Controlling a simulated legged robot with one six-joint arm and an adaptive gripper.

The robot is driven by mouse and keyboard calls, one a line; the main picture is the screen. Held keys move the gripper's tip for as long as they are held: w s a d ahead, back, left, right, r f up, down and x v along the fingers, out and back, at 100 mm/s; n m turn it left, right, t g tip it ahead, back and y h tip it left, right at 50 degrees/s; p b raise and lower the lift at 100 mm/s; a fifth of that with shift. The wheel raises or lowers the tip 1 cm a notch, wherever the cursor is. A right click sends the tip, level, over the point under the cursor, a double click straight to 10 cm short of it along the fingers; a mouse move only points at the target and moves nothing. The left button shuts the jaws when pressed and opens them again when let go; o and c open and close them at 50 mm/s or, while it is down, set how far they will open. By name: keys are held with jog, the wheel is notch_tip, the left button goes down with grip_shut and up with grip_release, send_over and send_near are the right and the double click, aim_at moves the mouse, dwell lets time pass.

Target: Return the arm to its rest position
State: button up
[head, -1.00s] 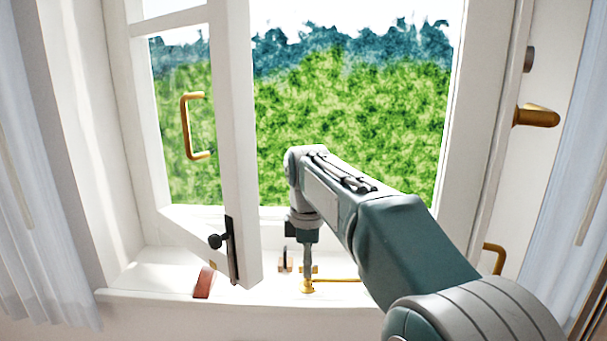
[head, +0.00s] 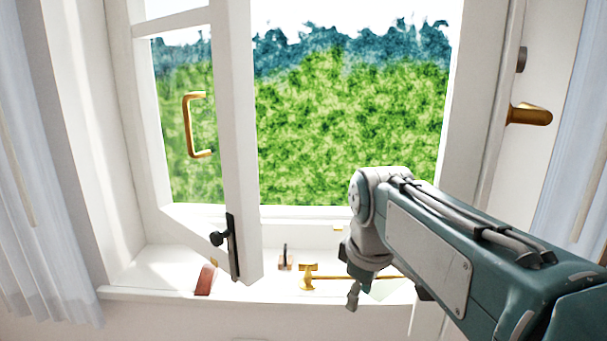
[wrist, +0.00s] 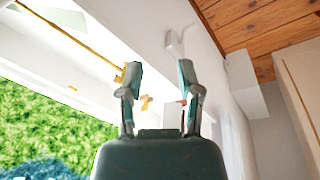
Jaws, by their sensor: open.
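My arm reaches in from the lower right of the head view, its wrist in front of the right part of the window sill. My gripper (wrist: 160,95) shows in the wrist view with its two fingers apart and nothing between them. In the head view the gripper (head: 352,296) is small and partly hidden behind my wrist; it hangs near the sill's front edge. It is to the right of a brass fitting (head: 307,277) on the sill and apart from it.
The left window sash (head: 240,150) stands ajar with a brass handle (head: 196,125) and a black latch (head: 233,245). A reddish wedge (head: 205,280) and a small upright piece (head: 285,260) are on the sill (head: 150,275). Another brass handle (head: 530,115) is at right. Curtains hang at both sides.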

jog(key=s+d+f+m+t, duration=0.1)
jog(key=s+d+f+m, duration=0.2)
jog(key=s, duration=0.4)
jog(key=s+d+f+m+t, duration=0.2)
jog(key=s+d+f+m, duration=0.1)
jog(key=s+f+m, duration=0.2)
jog(key=s+m, duration=0.2)
jog(key=s, duration=0.1)
jog(key=shift+s+d, duration=0.2)
